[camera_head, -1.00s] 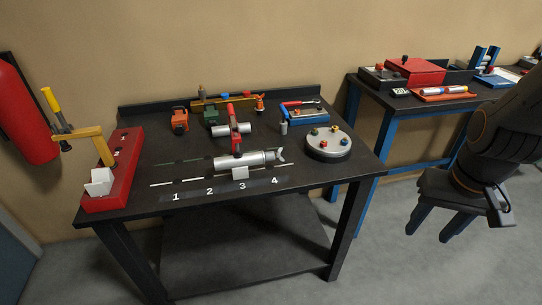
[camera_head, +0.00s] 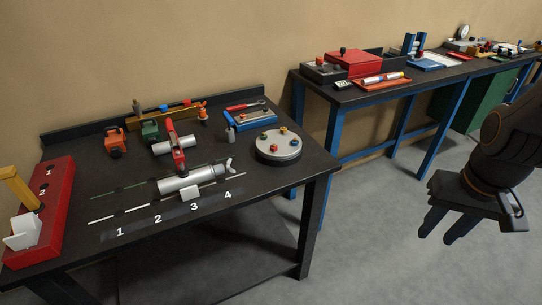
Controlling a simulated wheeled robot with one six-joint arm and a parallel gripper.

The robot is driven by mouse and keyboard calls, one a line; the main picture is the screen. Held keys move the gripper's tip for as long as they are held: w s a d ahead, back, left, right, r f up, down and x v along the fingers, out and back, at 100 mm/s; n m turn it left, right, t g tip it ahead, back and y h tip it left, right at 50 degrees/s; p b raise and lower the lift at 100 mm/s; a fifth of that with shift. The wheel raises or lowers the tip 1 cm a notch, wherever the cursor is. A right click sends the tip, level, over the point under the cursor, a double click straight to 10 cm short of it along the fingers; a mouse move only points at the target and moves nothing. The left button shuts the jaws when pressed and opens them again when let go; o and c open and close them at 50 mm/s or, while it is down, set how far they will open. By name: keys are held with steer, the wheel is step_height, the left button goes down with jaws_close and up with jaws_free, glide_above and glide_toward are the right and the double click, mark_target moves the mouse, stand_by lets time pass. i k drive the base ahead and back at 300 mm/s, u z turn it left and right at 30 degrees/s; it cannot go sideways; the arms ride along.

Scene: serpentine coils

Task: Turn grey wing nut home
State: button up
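A grey wing nut (camera_head: 229,164) shows at the right end of a silver cylinder (camera_head: 187,183) lying on the near dark workbench (camera_head: 250,200). The wing nut is small in the picture, and its exact angle is hard to tell. A red clamp-like piece (camera_head: 177,150) stands over the cylinder's back side. My gripper (camera_head: 439,238) hangs at the right of the picture, over the floor and well apart from the workbench. Its two fingers point down and stand apart, with nothing seen between them.
A round grey plate with coloured knobs (camera_head: 278,150) sits right of the wing nut. A red base (camera_head: 52,220) with a yellow handle is at left. A blue-legged bench (camera_head: 345,98) stands behind right; floor between is clear.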

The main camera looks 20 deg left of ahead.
mark_target(229, 161)
steer(key=z, duration=1.3)
steer(key=i, duration=1.35)
steer(key=u, duration=3.85)
steer(key=k, duration=0.35)
steer(key=z, duration=0.5)
steer(key=i, duration=0.7)
steer(key=u, duration=0.3)
